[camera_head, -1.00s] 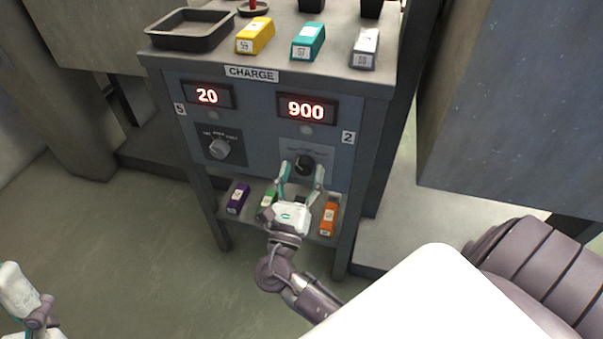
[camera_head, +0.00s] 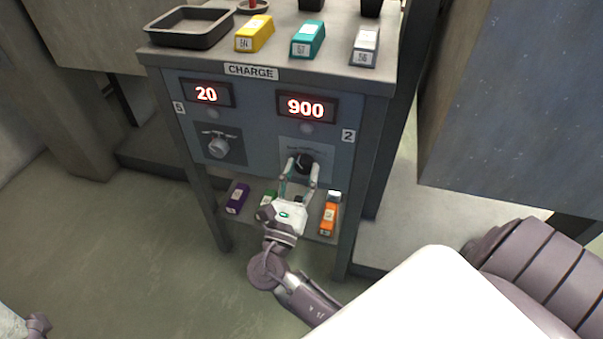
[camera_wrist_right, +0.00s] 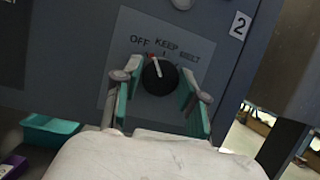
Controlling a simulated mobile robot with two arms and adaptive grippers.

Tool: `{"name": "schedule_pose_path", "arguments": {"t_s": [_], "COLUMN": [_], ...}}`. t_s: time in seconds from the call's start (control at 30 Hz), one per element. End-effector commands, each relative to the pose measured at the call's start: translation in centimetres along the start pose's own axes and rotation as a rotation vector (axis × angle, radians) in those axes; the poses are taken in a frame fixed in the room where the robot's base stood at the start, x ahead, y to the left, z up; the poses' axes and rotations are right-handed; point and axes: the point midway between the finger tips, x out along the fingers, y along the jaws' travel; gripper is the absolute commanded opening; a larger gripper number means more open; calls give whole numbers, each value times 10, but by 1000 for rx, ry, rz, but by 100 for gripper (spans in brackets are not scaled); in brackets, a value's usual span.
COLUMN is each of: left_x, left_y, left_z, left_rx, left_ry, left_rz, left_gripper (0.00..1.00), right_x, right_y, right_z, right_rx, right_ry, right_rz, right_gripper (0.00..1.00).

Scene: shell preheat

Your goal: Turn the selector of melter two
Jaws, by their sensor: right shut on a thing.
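The selector of melter two is a round black knob (camera_head: 304,163) on the right panel, marked 2, under the red 900 display (camera_head: 306,107). It also shows in the right wrist view (camera_wrist_right: 160,78), below the labels OFF, KEEP and MELT. Its light pointer mark leans slightly left of straight up, near KEEP. My right gripper (camera_head: 300,172) is shut on this knob, one teal-lined finger at each side. At the lower left corner only a bit of my left arm shows; its fingers are out of view.
The other selector (camera_head: 218,147) sits at left under the 20 display (camera_head: 206,94). Yellow (camera_head: 255,34), teal (camera_head: 308,40) and grey (camera_head: 365,46) blocks and a dark tray (camera_head: 190,41) stand on top. Purple (camera_head: 237,199) and orange (camera_head: 329,216) blocks are on the lower shelf.

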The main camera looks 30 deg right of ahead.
Motion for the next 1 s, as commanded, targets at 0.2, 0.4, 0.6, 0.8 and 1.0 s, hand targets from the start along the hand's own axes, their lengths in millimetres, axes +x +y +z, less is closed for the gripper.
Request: {"name": "schedule_pose_path", "arguments": {"t_s": [0.2, 0.4, 0.6, 0.8, 1.0], "left_x": [-8, -12, -13, -14, -14], "left_y": [0, 0, 0, 0, 0], "left_z": [2, 3, 4, 4, 4], "left_rx": [1, 1, 1, 1, 1], "left_ry": [-4, -5, -6, -7, -7], "left_rz": [0, 1, 1, 1, 1], "left_gripper": [82, 82, 82, 82, 82], "right_x": [-1, 0, 0, 0, 0], "right_y": [2, 2, 2, 2, 2], "right_z": [-1, 0, 1, 1, 2], "right_rx": [168, 322, 448, 533, 574], "right_ry": [13, 25, 34, 39, 42], "right_rz": [-67, -129, -180, -213, -230], "right_gripper": [7, 7, 7, 7, 7]}}
